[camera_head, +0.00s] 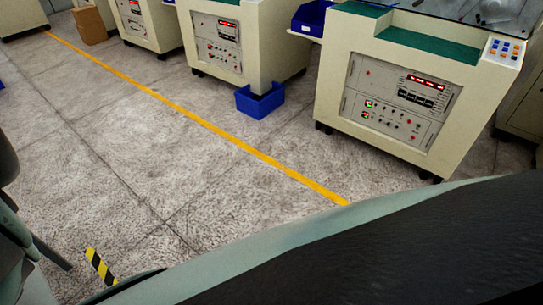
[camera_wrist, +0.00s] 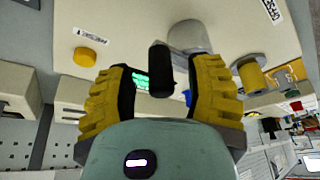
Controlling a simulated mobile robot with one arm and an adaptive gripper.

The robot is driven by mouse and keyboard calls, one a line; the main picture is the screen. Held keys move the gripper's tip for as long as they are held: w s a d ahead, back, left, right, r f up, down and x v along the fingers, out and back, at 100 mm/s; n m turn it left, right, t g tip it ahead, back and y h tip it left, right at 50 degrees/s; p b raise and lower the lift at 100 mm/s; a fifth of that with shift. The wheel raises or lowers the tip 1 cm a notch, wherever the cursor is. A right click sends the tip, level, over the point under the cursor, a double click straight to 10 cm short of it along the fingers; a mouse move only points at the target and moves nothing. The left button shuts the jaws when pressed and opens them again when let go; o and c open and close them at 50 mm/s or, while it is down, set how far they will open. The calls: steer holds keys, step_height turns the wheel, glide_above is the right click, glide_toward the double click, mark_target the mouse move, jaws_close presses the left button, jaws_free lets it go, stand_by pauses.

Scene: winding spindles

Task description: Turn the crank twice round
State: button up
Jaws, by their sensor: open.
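In the wrist view my gripper (camera_wrist: 160,85) is open, its two yellow ribbed fingers well apart. A black cylindrical handle (camera_wrist: 159,69), which looks like the crank's grip, shows between the fingers with space on both sides. Neither finger appears to touch it. A light grey rounded hub or cap (camera_wrist: 190,36) sits just beyond it on a cream machine face (camera_wrist: 120,25). The crank's arm cannot be made out clearly. In the head view neither the crank nor my gripper shows.
The wrist view shows a yellow knob (camera_wrist: 85,57) left of the fingers and a yellow spool (camera_wrist: 251,76) to the right. In the head view, cream machines (camera_head: 335,95) stand along the back; a blue bin (camera_head: 260,101) sits by one. Grey floor (camera_head: 120,130) with a yellow line is open.

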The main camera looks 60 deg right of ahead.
steer(key=shift+s+a+f, duration=0.1)
steer(key=shift+s+f, duration=0.05)
steer(key=shift+f, duration=0.2)
jaws_close()
stand_by(0.5)
